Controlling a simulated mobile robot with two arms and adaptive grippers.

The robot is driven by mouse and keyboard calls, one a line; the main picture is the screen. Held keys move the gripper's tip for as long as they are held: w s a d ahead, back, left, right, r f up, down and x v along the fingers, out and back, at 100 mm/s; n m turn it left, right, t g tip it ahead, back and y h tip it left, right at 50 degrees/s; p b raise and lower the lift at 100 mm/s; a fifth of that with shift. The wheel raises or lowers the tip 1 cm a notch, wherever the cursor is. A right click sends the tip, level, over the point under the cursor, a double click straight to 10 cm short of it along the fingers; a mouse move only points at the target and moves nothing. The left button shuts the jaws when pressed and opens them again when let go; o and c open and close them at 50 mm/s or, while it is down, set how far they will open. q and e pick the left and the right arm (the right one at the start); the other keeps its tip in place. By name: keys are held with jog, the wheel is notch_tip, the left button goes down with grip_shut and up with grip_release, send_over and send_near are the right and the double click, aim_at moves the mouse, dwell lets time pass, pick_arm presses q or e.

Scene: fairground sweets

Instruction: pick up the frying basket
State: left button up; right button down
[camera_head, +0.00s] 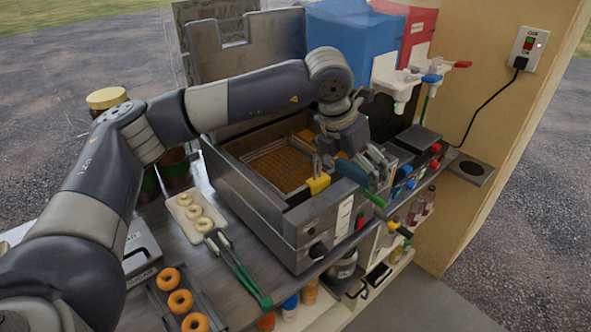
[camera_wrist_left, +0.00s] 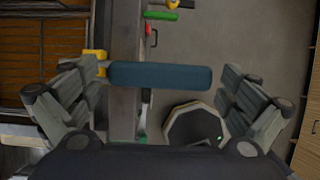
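The frying basket (camera_head: 282,166) sits in the metal fryer (camera_head: 240,195), its mesh low inside the well. A yellow piece (camera_head: 318,185) shows at the fryer's front rim. The basket's dark blue handle (camera_wrist_left: 160,75) sticks out past the rim; in the head view it is partly hidden by my gripper. My left gripper (camera_head: 358,168) is over the front of the fryer, at the handle. In the left wrist view its fingers (camera_wrist_left: 160,82) are spread wide, with the handle lying lengthwise across the gap, and are not closed on it. My right gripper is out of view.
Tongs with green handles (camera_head: 238,268), a tray of pale rings (camera_head: 197,216) and a rack of browned doughnuts (camera_head: 180,300) lie left of the fryer. Sauce dispensers (camera_head: 398,78) and a box with coloured knobs (camera_head: 410,158) stand to the right. A wooden wall (camera_head: 500,130) bounds that side.

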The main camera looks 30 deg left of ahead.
pick_arm(q)
jog(key=shift+s, duration=0.15)
jog(key=c, duration=1.4)
jog(key=shift+r, duration=0.1)
jog(key=shift+c, duration=0.2)
